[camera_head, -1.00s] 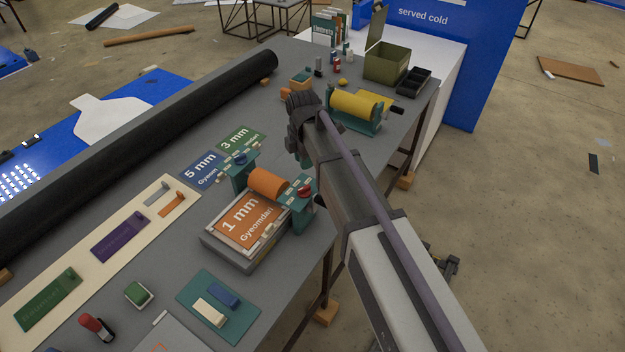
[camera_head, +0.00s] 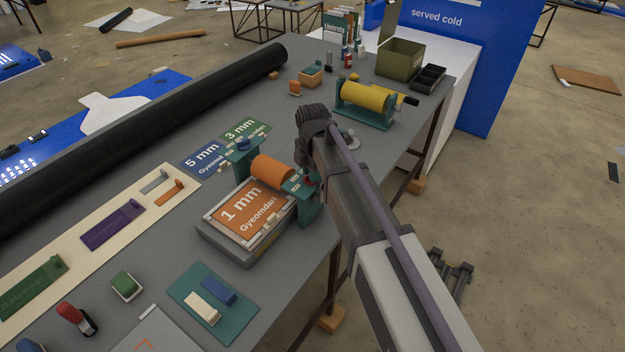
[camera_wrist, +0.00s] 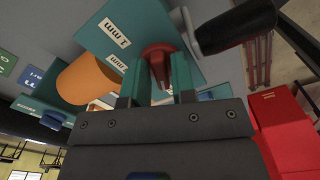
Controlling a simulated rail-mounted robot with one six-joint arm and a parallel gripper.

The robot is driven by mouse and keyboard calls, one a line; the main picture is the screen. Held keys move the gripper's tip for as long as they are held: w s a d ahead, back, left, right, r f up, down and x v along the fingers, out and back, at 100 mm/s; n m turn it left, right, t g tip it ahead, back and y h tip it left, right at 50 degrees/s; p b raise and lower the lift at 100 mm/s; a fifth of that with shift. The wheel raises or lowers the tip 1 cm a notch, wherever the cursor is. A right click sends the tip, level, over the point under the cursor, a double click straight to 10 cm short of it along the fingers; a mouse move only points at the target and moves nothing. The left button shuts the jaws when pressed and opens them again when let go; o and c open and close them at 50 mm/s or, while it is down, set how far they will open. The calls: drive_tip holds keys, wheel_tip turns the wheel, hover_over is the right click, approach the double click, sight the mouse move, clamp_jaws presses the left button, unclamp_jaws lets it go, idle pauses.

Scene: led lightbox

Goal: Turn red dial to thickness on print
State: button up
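The red dial (camera_wrist: 157,52) shows in the wrist view on a teal post (camera_wrist: 118,35) with white "1 mm" labels. My gripper (camera_wrist: 159,70) has its two teal-tipped fingers apart, one on each side of the dial's lower part. I cannot tell whether they touch it. In the head view, a bit of the red dial (camera_head: 311,182) shows on the press's right post, mostly covered by my arm; my fingers are hidden there. The orange print (camera_head: 248,208) reads "1 mm Gyeomdari" and lies on the press bed, in front of the orange roller (camera_head: 271,171).
A dark crank handle (camera_wrist: 236,26) sticks out close to the right of my fingers. Blue "5 mm" (camera_head: 207,158) and green "3 mm" (camera_head: 244,131) cards lie behind the press. A yellow roller (camera_head: 368,97) stands farther back. Bare table lies between the two rollers.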

drive_tip(key=shift+r, duration=0.1)
clamp_jaws()
drive_tip(key=shift+m, duration=0.4)
drive_tip(key=m, duration=0.5)
drive_tip(key=shift+s+m, duration=0.15)
drive_tip(key=shift+m, duration=0.15)
drive_tip(key=m, duration=0.7)
drive_tip(key=shift+s, duration=0.15)
drive_tip(key=m, duration=0.6)
drive_tip(key=shift+a+m, duration=0.1)
drive_tip(key=shift+m, duration=0.2)
drive_tip(key=m, duration=0.7)
drive_tip(key=shift+s+a, duration=0.1)
